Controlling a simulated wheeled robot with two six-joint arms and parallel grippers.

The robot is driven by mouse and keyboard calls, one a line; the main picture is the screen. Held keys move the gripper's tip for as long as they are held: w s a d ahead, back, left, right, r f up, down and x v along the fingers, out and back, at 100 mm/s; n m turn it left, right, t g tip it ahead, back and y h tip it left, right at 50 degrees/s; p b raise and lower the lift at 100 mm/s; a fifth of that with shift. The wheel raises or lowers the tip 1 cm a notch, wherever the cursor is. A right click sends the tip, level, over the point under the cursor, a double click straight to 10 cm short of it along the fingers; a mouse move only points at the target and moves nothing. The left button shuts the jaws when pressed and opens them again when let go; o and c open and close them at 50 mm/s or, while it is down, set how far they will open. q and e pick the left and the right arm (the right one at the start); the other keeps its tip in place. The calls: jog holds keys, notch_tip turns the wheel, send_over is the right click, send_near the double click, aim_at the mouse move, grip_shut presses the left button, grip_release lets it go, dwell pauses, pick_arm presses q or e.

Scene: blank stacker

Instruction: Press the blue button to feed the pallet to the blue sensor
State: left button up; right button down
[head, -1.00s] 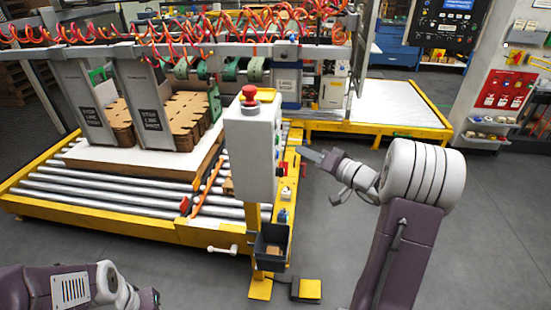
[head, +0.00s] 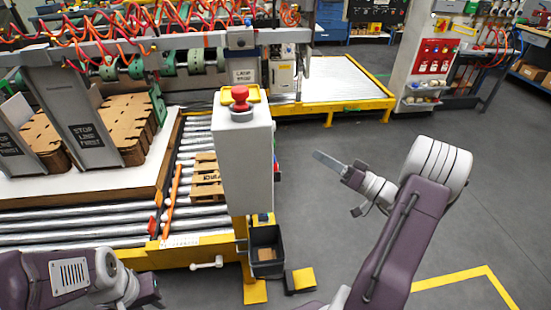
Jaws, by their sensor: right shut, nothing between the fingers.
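A grey control box (head: 243,165) on a yellow post stands mid-view, with a red mushroom button (head: 240,98) on top. Its button face is turned right and nearly hidden, so I cannot make out a blue button there. A small wooden pallet (head: 206,185) lies on the rollers just left of the box, partly behind it. I cannot pick out the blue sensor. My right gripper (head: 328,162) is shut and empty, in free air right of the box and apart from it, pointing left. My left gripper (head: 148,292) is low at the left; its fingers are not clear.
A roller conveyor (head: 185,240) with a yellow frame runs at left, bearing a white board (head: 95,188) with brown cardboard stacks (head: 130,120). A black bin (head: 267,250) hangs on the post. A second conveyor (head: 345,82) is behind. Grey floor at right is open.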

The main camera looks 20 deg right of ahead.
jog(key=w+a+p, duration=0.1)
jog(key=w+a, duration=0.1)
jog(key=a, duration=0.6)
jog(key=shift+a+p, duration=0.35)
jog(key=shift+p, duration=0.05)
dwell(1.7)
jog(key=shift+w+a+b, duration=0.15)
jog(key=shift+a+b, duration=0.25)
jog(key=shift+b, duration=0.05)
